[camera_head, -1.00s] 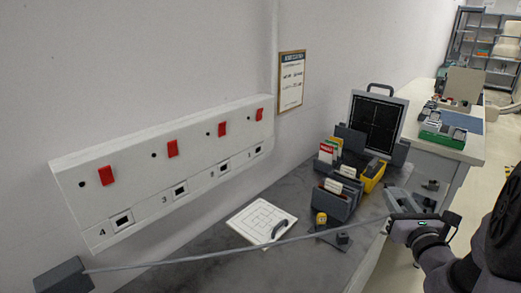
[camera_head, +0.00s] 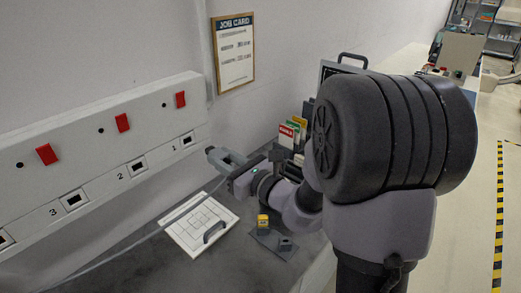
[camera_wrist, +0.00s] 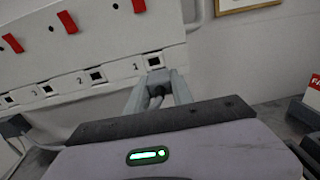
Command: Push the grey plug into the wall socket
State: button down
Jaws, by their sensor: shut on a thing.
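The wall socket panel (camera_head: 100,135) is white, with red switches above a row of numbered square sockets. Socket 1 (camera_head: 187,139) is at its right end; it also shows in the wrist view (camera_wrist: 153,61), straight beyond the fingertips. My gripper (camera_head: 222,158) is just right of socket 1 in the head view. In the wrist view, my gripper (camera_wrist: 157,84) is shut on the grey plug (camera_wrist: 157,94), which shows dark between the fingers and is mostly hidden. A grey cable (camera_head: 150,233) runs from the gripper to the lower left. I cannot tell whether the plug touches the socket.
A yellow block (camera_head: 263,221) sits on a dark plate. Card holders (camera_head: 290,135) stand behind my arm. A job card (camera_head: 233,52) hangs on the wall.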

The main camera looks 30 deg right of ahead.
jog(key=shift+w+a+r+y, duration=0.1)
jog(key=shift+w+a+y, duration=0.2)
jog(key=shift+w+a, duration=0.4)
jog(key=shift+p+x, duration=0.6)
jog(key=shift+x, duration=1.55)
jog(key=shift+p+x, duration=0.45)
jog(key=shift+x, duration=1.2)
jog(key=c, duration=1)
grip_release()
jog(key=shift+a, duration=0.15)
jog(key=shift+c, duration=0.2)
jog(key=b+v, duration=0.4)
jog(key=v, duration=1.3)
jog(key=shift+s+b, duration=0.25)
jog(key=shift+b, duration=0.05)
